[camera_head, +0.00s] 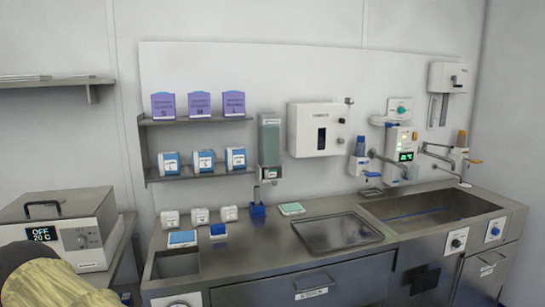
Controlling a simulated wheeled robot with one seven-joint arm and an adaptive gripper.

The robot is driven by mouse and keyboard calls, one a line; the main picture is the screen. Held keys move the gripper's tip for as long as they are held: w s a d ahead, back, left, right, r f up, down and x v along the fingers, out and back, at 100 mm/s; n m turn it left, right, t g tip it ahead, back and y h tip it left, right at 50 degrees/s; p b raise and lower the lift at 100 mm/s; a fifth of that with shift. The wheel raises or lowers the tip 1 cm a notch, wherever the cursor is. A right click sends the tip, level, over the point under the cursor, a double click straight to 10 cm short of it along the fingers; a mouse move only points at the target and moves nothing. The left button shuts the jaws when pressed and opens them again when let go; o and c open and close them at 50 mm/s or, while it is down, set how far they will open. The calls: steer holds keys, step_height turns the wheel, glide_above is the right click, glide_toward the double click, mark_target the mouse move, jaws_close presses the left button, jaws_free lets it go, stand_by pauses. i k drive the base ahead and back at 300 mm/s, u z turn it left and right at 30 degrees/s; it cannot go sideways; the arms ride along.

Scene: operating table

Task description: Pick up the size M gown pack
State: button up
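Three purple packs stand upright on the upper wall shelf (155,122), marked S, M and L from left to right. The M pack (200,104) is in the middle, between the S pack (163,105) and the L pack (233,103), with small gaps on both sides. Its small print is too fine to read. My gripper is not in view, so its state does not show.
Blue-and-white boxes (205,161) stand on the lower shelf. A dispenser (269,145) hangs right of the shelves. The steel counter below holds small white boxes (200,216), a tray (335,233) and a sink (430,208). A heater-like unit (80,235) stands at left.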

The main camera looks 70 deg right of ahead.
mark_target(235, 158)
steer(key=z, duration=0.95)
steer(key=i, duration=0.95)
steer(key=z, duration=0.85)
